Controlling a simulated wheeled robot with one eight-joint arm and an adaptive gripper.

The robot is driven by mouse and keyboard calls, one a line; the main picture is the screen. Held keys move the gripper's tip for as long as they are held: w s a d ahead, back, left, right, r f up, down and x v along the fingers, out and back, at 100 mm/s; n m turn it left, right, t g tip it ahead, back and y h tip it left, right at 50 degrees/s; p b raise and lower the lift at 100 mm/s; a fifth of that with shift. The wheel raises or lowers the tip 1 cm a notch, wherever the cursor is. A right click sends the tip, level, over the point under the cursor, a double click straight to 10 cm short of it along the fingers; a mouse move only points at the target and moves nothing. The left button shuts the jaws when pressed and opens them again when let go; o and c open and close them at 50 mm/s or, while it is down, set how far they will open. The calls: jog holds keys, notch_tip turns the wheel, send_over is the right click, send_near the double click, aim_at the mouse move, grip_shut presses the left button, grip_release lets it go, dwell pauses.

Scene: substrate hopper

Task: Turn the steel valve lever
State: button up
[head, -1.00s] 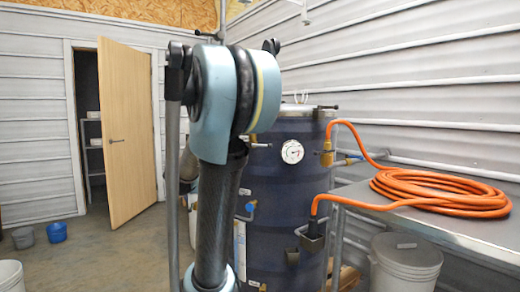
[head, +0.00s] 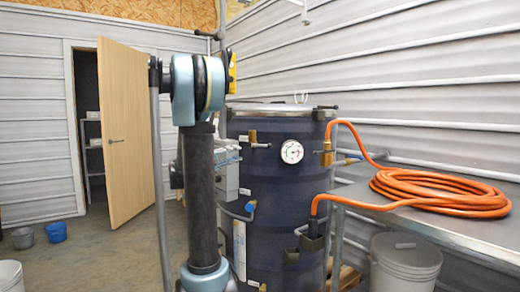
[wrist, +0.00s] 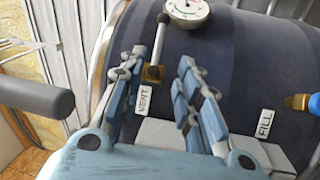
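The steel valve lever (wrist: 159,42) rises from a brass valve (wrist: 152,72) beside the VENT label (wrist: 143,100) on the dark blue tank (wrist: 240,60). In the wrist view my gripper (wrist: 160,60) is open, with its two jointed fingers spread either side of the valve area. The lever is close to the left finger; I cannot tell whether they touch. In the head view the brass valve (head: 253,137) and its lever (head: 263,146) show left of the gauge (head: 291,152). My arm hides most of the gripper there.
The FILL label (wrist: 264,123) and another brass fitting (wrist: 312,102) are to the right. An orange hose (head: 440,195) lies coiled on a metal bench (head: 465,225) and joins the tank. A white bucket (head: 404,265) stands below. Open floor lies left, before the wooden door (head: 125,130).

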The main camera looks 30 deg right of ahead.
aim_at(260, 146)
jog(key=d, duration=0.5)
jog(key=d+r, duration=0.1)
jog(key=d, duration=0.4)
jog(key=w+d+r, duration=0.1)
jog(key=d, duration=0.4)
jog(key=shift+d+r, duration=0.15)
jog(key=shift+r, duration=0.1)
jog(key=shift+c, duration=0.6)
grip_shut()
